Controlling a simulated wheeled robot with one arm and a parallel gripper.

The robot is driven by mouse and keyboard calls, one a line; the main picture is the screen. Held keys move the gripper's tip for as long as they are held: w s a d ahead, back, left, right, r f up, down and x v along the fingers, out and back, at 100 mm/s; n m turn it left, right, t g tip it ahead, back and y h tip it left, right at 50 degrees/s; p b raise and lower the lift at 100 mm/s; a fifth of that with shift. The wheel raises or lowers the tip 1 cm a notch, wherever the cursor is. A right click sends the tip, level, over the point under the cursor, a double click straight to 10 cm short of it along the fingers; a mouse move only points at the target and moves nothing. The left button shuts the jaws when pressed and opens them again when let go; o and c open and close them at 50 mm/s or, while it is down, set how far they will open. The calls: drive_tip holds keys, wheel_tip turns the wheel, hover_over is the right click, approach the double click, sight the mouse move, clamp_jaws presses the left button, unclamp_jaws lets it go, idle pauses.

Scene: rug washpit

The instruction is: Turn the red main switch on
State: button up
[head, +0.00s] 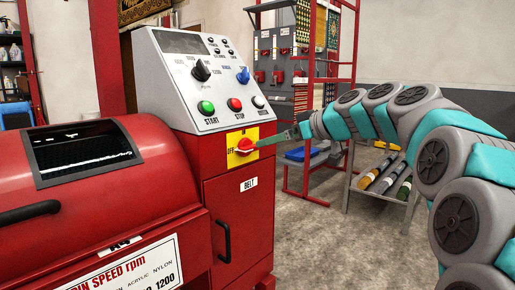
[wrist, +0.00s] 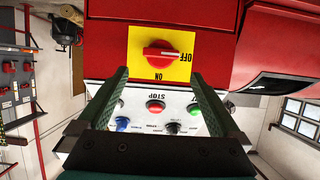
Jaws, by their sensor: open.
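The red main switch (head: 245,145) is a rotary knob on a yellow plate (head: 234,138) on the front of the red machine, below the START and STOP buttons. In the wrist view, which is upside down, the red switch (wrist: 162,54) has its grip bar lying level, in line with the OFF mark; ON is printed below it there. My gripper (head: 272,139) reaches in from the right, close to the switch. In the wrist view my gripper's two fingers (wrist: 161,76) are spread wide, with nothing between them. I see no contact with the switch.
The slanted control panel (head: 200,75) with knobs and buttons is just above the switch. A BELT door with a black handle (head: 223,241) is below. A red rack (head: 305,100) and a low shelf with rolls (head: 383,180) stand behind my arm. Floor at lower right is clear.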

sight(253, 146)
drive_tip(key=x, duration=0.7)
drive_tip(key=shift+a+f, duration=0.1)
drive_tip(key=shift+f, duration=0.05)
drive_tip(key=c, duration=1.2)
